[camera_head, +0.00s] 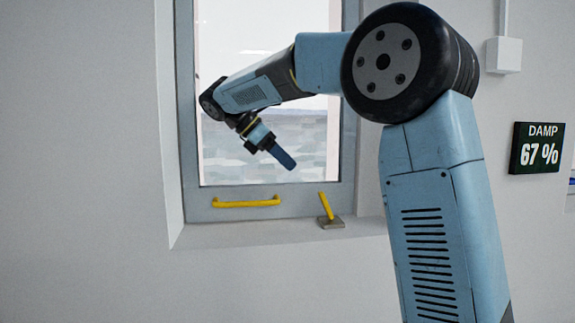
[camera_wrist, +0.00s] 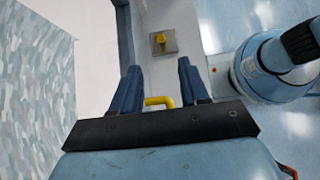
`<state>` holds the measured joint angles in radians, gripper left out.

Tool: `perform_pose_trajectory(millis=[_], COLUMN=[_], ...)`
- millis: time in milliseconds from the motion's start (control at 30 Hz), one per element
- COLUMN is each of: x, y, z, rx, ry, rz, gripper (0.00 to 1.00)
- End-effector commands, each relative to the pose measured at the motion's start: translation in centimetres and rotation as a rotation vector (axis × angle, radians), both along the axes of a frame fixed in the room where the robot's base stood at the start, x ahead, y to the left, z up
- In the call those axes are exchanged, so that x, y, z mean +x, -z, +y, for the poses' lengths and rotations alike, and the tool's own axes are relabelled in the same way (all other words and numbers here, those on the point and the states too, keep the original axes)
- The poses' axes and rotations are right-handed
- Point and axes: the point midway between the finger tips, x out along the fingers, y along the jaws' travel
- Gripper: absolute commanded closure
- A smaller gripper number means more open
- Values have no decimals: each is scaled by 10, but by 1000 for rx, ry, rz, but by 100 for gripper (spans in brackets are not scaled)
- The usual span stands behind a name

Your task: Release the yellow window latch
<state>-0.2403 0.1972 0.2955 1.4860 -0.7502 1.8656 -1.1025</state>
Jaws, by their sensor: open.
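The yellow window latch (camera_head: 326,206) is a short lever on a grey plate (camera_head: 331,222) at the lower right of the window frame. It leans a little, its top end to the left. My gripper (camera_head: 287,160) is above and left of it, in front of the pane, clear of the latch. In the wrist view the latch (camera_wrist: 158,40) shows on its square plate beyond the two blue fingers. My gripper (camera_wrist: 158,72) is open there, with nothing between the fingertips. The lower part of the far finger is hard to make out in the head view.
A yellow bar handle (camera_head: 246,203) runs along the frame's bottom rail, left of the latch; it also shows partly behind my gripper's palm in the wrist view (camera_wrist: 160,101). The grey window frame (camera_head: 188,120) sits in a recess with a sill. A damp display (camera_head: 537,148) hangs right.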

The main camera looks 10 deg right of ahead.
Motion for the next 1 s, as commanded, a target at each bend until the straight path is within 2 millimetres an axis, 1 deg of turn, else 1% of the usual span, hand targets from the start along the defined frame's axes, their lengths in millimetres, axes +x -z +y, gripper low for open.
perform_pose_trajectory(millis=[167, 267, 333, 467, 600, 633, 767, 833, 1000], x=[0, 0, -1, -7, -15, -17, -24, -27, -31], y=[0, 1, 3, 11, 22, 24, 29, 28, 15], z=[0, -2, -8, -28, -54, -59, -83, -97, -127], rx=[0, 9, 34, 138, 307, 346, 532, 643, 912], ry=[0, 8, 31, 133, 309, 352, 568, 706, 1055], rz=[0, -3, -12, -49, -117, -135, -225, -285, -433], gripper=[56, 66, 73, 85, 98, 100, 100, 100, 100])
